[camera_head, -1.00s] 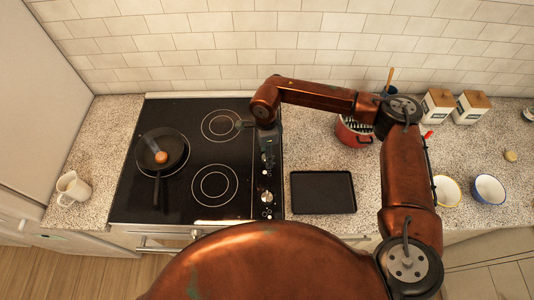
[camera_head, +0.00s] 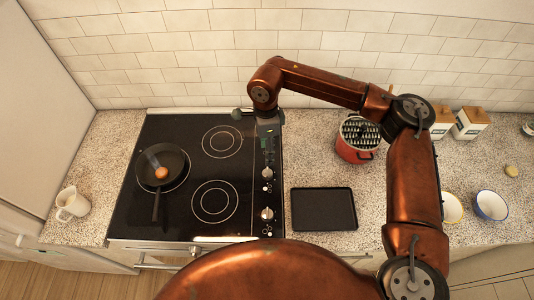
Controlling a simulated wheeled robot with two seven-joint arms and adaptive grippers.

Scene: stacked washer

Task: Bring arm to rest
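My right arm (camera_head: 415,185) comes in from the right and bends left over the back of the counter. Its wrist hangs over the right edge of the black cooktop (camera_head: 137,215). The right gripper (camera_head: 268,150) seems to point down above the cooktop's control strip. Its fingers are dark against the black surface, so I cannot tell whether they are open or shut. My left arm and gripper do not show.
A frying pan (camera_head: 178,180) with an egg (camera_head: 161,173) sits on the left of the cooktop. A white mug (camera_head: 72,204) stands left of it. A black tray (camera_head: 323,208), a red pot (camera_head: 357,153), canisters (camera_head: 470,123) and bowls (camera_head: 490,205) are on the right counter.

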